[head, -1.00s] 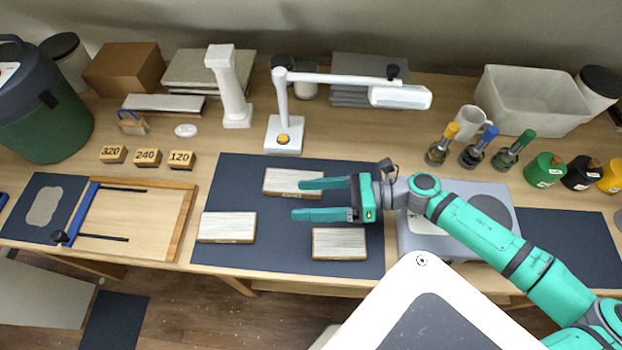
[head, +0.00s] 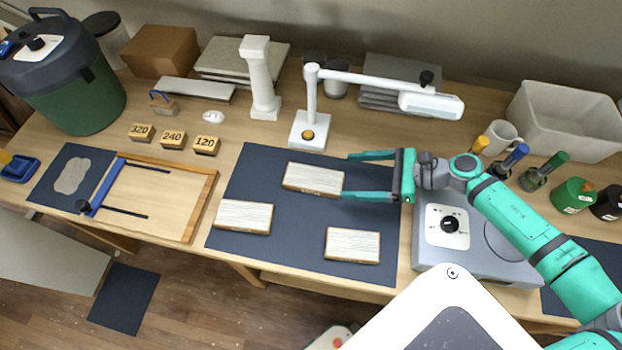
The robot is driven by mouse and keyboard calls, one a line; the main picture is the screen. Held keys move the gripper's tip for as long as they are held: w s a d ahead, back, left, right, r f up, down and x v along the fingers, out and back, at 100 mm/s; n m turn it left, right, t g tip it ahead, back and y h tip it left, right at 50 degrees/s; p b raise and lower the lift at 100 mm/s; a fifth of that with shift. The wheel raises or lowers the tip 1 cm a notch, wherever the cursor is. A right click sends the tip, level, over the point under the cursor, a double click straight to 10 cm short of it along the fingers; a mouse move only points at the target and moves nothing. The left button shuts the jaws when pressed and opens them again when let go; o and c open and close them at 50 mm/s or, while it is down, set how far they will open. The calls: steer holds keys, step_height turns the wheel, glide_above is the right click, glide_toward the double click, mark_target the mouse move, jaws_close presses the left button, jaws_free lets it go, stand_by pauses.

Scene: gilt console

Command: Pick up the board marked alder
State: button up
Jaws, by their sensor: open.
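Three pale wood-grain boards lie on a dark mat (head: 300,225): a back board (head: 313,179), a left board (head: 243,216) and a front right board (head: 352,245). Small marks show on their front edges, but they are too small to read, so I cannot tell which one is alder. My gripper (head: 355,176) is teal, open and empty. Its two fingers point left, and their tips are near the right end of the back board. I cannot tell how high above the mat they are.
A white lamp (head: 309,130) stands behind the mat, its arm reaching right. A grey machine with a dial (head: 449,224) sits right of the mat. A wooden frame with blue bar (head: 165,205) lies left. Jars with coloured handles (head: 499,164) stand at right.

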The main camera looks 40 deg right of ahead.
mark_target(318, 179)
steer(key=x, duration=0.8)
steer(key=shift+a+f, duration=0.4)
steer(key=shift+f, duration=0.05)
steer(key=shift+w+a+f, duration=0.3)
steer(key=shift+w+a, duration=0.05)
steer(key=shift+w, duration=0.15)
steer(key=c, duration=1.2)
steer(key=shift+r, duration=0.1)
